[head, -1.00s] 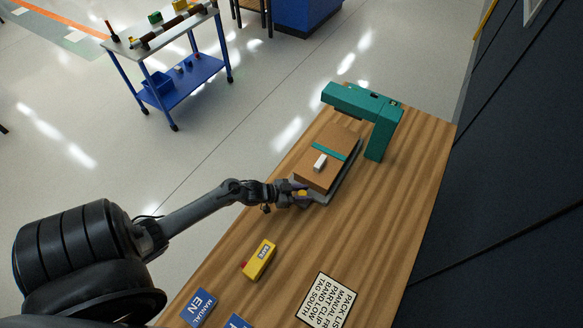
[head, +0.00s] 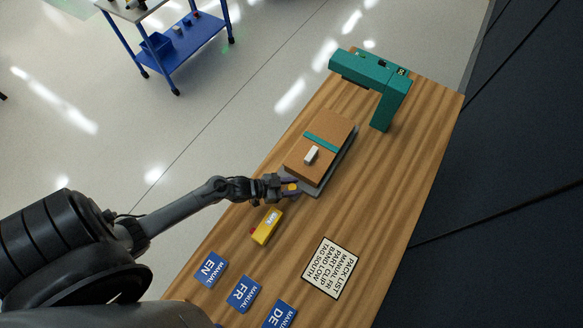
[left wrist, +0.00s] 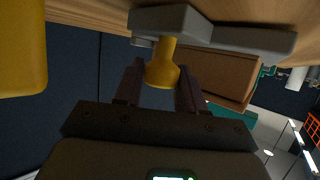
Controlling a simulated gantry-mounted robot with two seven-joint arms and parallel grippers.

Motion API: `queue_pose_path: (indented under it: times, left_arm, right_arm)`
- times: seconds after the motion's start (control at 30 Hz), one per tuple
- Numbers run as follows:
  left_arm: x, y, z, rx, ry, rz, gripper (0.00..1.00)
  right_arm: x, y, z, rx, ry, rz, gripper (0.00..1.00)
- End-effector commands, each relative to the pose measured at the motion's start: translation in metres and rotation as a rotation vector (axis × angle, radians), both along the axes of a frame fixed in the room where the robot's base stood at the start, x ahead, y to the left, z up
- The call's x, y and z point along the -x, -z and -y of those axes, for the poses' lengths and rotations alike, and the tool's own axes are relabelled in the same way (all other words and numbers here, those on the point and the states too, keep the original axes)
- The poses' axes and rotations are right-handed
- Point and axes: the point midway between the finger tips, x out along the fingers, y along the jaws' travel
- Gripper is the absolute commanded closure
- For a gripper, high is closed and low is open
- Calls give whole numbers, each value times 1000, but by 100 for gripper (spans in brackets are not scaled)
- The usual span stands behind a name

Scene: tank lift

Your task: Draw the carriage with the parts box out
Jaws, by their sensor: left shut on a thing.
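The parts box (head: 296,163), brown with a teal band (head: 321,143) and a white clip (head: 311,155), lies on the grey carriage (head: 309,191) on the wooden bench. The carriage stands in front of the teal arch (head: 388,105), apart from its post. My left gripper (head: 287,186) is shut on the yellow knob (left wrist: 163,66) at the carriage's near end. In the left wrist view the knob sits between the fingers, below the grey carriage edge (left wrist: 170,20); the box (left wrist: 225,75) shows behind. My right gripper is not in view.
A yellow block with a red end (head: 267,227) lies close in front of the carriage's near end. Blue manual cards (head: 209,269) and a white pack list (head: 331,268) lie nearer. A blue trolley (head: 185,50) stands on the floor beyond the bench.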

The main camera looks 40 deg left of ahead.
Motion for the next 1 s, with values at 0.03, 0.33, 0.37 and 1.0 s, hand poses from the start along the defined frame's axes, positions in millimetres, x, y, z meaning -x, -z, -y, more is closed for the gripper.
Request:
queue_pose_path:
  times: [0.03, 0.33, 0.37, 1.0]
  left_arm:
    - [2, -1, 3, 4, 7, 0, 100]
    - [2, -1, 2, 4, 6, -1, 39]
    - [2, -1, 2, 3, 5, -1, 39]
    - [47, -21, -26, 0, 6, -2, 39]
  right_arm:
    - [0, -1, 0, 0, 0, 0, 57]
    - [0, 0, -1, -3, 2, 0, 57]
    - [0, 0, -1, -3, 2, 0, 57]
    - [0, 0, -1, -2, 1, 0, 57]
